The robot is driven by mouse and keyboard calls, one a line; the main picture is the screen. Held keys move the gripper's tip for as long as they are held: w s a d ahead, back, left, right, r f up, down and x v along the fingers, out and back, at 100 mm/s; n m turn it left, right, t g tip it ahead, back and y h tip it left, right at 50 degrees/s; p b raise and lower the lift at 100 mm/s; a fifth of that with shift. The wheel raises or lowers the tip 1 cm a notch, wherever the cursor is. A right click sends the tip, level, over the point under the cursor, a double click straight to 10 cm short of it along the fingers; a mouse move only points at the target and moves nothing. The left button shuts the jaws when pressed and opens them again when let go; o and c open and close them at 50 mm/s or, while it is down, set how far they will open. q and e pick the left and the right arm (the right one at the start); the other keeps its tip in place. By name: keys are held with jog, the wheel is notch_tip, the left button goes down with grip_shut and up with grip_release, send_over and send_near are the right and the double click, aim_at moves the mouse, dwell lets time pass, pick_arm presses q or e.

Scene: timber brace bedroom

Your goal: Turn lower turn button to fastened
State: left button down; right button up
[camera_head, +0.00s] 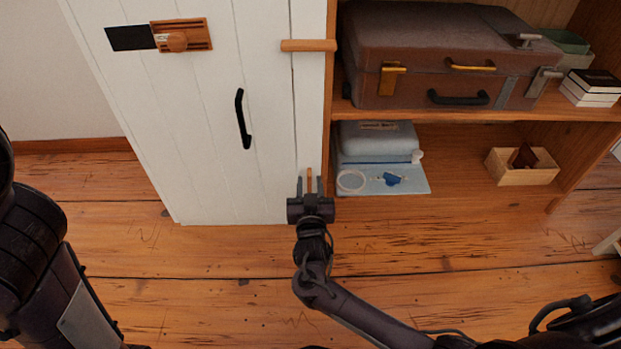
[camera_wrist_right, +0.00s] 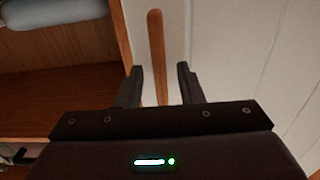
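The lower turn button is a slim wooden bar (camera_head: 309,180) standing upright near the foot of the white cabinet door, close to its right edge. It also shows upright in the right wrist view (camera_wrist_right: 155,45). My right gripper (camera_head: 309,185) is open, with one finger on each side of the bar's lower part. Gaps show between fingers and bar in the right wrist view (camera_wrist_right: 160,84). The upper turn button (camera_head: 309,45) lies level across the door's edge seam. The white door (camera_head: 215,110) looks shut. Only links of my left arm show at the left edge.
A black door handle (camera_head: 243,118) and a wooden slide latch (camera_head: 181,36) are on the door. The open shelf to the right holds a brown suitcase (camera_head: 440,55), a blue case (camera_head: 378,138) and a small wooden box (camera_head: 522,166). The plank floor (camera_head: 200,280) in front is clear.

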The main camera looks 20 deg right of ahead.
jog(key=shift+r, duration=0.1)
jog(key=shift+s, duration=0.1)
grip_shut()
jog(key=shift+a, duration=0.1)
